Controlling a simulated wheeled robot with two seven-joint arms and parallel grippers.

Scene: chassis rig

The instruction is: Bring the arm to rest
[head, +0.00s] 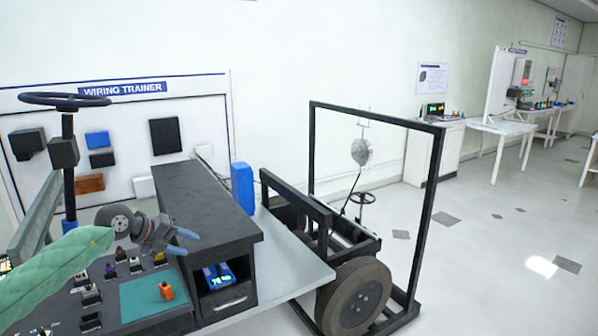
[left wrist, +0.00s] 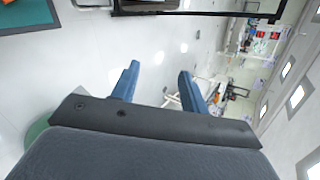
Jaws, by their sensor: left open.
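My left arm (head: 62,265), in a green padded sleeve, comes in from the left in the head view. My left gripper (head: 188,242) is held above the dark control panel, left of the black cabinet. In the left wrist view its two blue fingers (left wrist: 158,85) stand apart with nothing between them. Past them I see the pale floor and far tables. My right gripper does not show in either view.
The black cabinet (head: 205,200) and a blue box (head: 242,187) stand close by. A steering wheel (head: 64,100) rises at left. A black frame (head: 430,190) with a wheel (head: 358,297) stands right; floor beyond is open.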

